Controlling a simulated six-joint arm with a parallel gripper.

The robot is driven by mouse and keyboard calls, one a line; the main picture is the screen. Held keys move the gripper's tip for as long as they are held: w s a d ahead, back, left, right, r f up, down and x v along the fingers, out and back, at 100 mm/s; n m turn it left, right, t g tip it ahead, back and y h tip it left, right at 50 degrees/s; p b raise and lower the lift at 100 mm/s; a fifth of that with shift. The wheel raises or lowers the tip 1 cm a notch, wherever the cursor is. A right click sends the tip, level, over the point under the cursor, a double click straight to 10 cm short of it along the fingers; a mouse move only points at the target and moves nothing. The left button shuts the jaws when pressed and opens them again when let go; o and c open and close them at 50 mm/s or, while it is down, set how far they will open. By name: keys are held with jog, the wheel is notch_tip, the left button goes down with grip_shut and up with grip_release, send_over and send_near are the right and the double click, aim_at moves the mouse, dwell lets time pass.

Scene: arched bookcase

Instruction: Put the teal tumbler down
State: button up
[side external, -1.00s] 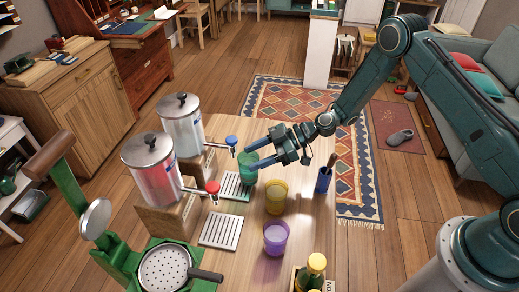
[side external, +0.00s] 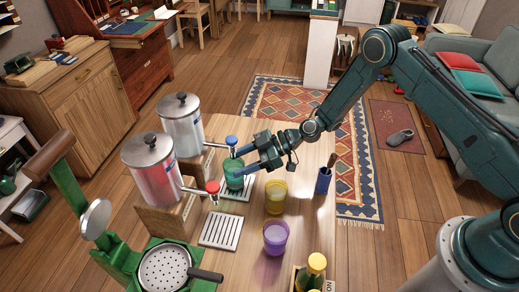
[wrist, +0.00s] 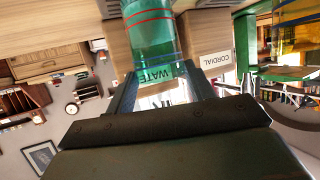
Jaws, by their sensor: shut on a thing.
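The teal tumbler (side external: 233,176) is see-through and upright, at the drip tray (side external: 232,193) below the blue tap (side external: 231,141). My gripper (side external: 243,165) is shut on it, coming from the right with a finger along its side. I cannot tell whether its base touches the tray. In the wrist view, which looks upside down, the teal tumbler (wrist: 150,35) stands between my fingers and shows a red and a blue line. A plaque with the letters WATE (wrist: 158,76) shows by it.
A yellow tumbler (side external: 276,197) and a purple tumbler (side external: 275,237) stand close by on the table. A blue holder (side external: 323,180) stands right. The red-tap dispenser (side external: 152,175), its drip tray (side external: 220,231) and a green press (side external: 167,265) are left and in front.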

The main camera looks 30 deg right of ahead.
jog(key=o, duration=1.5)
jog(key=shift+f, duration=0.15)
jog(key=shift+o, duration=0.2)
jog(key=shift+d+r, duration=0.15)
jog(key=shift+r, duration=0.05)
jog(key=v, duration=1.1)
jog(key=shift+s+d, duration=0.2)
jog(key=shift+d, duration=0.15)
jog(key=shift+r, duration=0.1)
jog(key=shift+r, duration=0.15)
